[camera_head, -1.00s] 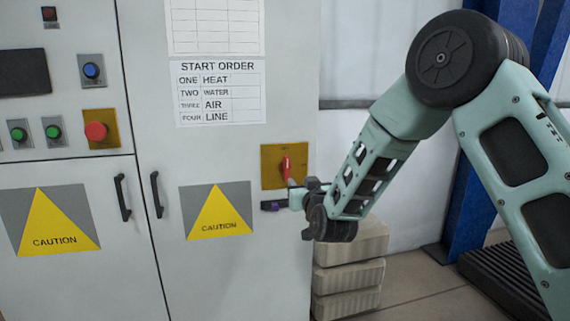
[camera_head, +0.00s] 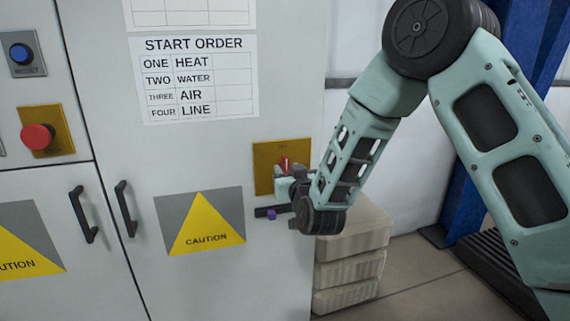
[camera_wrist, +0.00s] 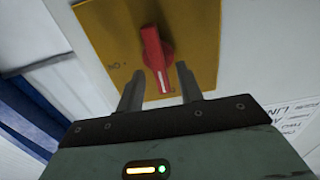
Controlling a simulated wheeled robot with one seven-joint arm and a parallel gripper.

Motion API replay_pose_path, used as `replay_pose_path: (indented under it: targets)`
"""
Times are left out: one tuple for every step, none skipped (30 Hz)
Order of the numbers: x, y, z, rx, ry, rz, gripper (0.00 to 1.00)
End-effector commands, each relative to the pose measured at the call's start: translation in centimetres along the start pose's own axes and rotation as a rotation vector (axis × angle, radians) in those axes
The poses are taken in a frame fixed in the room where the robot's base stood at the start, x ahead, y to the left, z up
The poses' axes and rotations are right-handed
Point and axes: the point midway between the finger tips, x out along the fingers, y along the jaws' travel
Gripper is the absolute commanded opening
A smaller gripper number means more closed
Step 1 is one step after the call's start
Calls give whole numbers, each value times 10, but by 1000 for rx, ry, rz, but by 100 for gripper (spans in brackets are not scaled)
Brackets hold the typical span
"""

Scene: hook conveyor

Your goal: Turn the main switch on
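The main switch is a red rotary handle on a yellow plate (camera_head: 264,160) on the cabinet's right side. In the head view the red handle (camera_head: 284,162) shows above my gripper (camera_head: 284,186), which covers the plate's lower right part. In the wrist view the red handle (camera_wrist: 155,55) has a white line along its end, pointing toward my gripper (camera_wrist: 160,84). The fingers are apart, one on each side of the handle's near end, with gaps visible. Whether either finger touches it I cannot tell.
A dark strip with a purple piece (camera_head: 271,214) is on the cabinet below the plate. Black door handles (camera_head: 125,208) and a red button (camera_head: 38,137) are further left. Pale stacked blocks (camera_head: 350,270) stand right of the cabinet. A blue post (camera_head: 480,160) stands behind my arm.

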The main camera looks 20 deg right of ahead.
Motion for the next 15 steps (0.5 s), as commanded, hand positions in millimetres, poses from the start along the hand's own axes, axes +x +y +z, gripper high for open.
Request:
replay_pose_path:
  targets:
    - [-1,0,0,0,0,0,36]
    - [-1,0,0,0,0,0,36]
    - [-1,0,0,0,0,0,36]
    - [-1,0,0,0,0,0,36]
    - [-1,0,0,0,0,0,36]
    - [-1,0,0,0,0,0,36]
    - [-1,0,0,0,0,0,36]
    - [-1,0,0,0,0,0,36]
    - [-1,0,0,0,0,0,36]
    - [-1,0,0,0,0,0,34]
    - [-1,0,0,0,0,0,25]
    - [-1,0,0,0,0,0,14]
    - [-1,0,0,0,0,0,6]
    - [-1,0,0,0,0,0,0]
    - [-1,0,0,0,0,0,0]
